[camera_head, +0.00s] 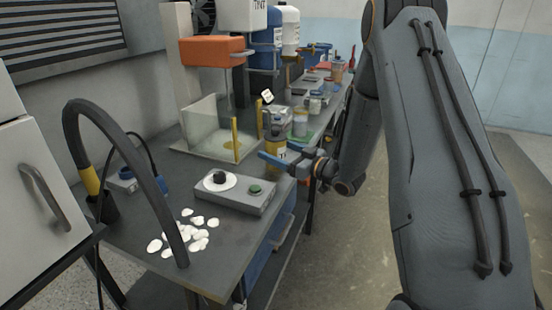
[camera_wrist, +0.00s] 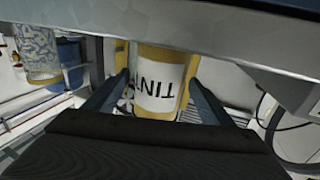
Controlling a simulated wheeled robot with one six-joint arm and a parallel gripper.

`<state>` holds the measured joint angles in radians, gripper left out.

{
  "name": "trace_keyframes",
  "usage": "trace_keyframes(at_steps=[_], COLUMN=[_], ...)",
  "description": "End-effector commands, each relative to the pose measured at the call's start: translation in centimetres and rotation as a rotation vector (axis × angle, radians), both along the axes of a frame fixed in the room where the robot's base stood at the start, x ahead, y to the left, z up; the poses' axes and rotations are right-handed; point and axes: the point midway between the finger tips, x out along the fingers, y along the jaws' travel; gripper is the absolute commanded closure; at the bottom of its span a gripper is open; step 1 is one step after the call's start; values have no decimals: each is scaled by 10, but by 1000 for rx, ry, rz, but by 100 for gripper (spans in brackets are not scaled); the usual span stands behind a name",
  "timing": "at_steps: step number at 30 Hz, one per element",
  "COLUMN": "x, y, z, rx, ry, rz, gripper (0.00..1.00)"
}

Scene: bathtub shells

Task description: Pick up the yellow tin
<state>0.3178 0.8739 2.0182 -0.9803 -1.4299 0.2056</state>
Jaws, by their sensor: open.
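The yellow tin (camera_head: 274,171) stands on the grey workbench, partly hidden behind my gripper (camera_head: 280,153) in the head view. In the wrist view the tin (camera_wrist: 160,60) is close ahead, a yellow can with a white label bearing dark letters. My gripper (camera_wrist: 155,100) is open, with one blue-grey finger on each side of the tin in that view. I cannot tell whether either finger touches it.
A grey box with a green button (camera_head: 255,190) and a white disc sits nearer on the workbench (camera_head: 225,250). White shell-like pieces (camera_head: 190,233) lie at the front. A clear-walled tank (camera_head: 215,125) with yellow posts stands behind left. Several jars crowd the bench beyond.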

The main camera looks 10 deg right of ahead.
Motion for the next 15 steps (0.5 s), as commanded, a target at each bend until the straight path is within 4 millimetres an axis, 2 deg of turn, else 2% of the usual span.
trace_keyframes(at_steps=[3,10,11,15], x=[6,7,7,7], y=[5,4,4,4], z=[0,0,0,0], rx=[1,1,1,1], ry=[1,1,1,1], rz=[0,-3,-3,-3], gripper=[24,24,27,51])
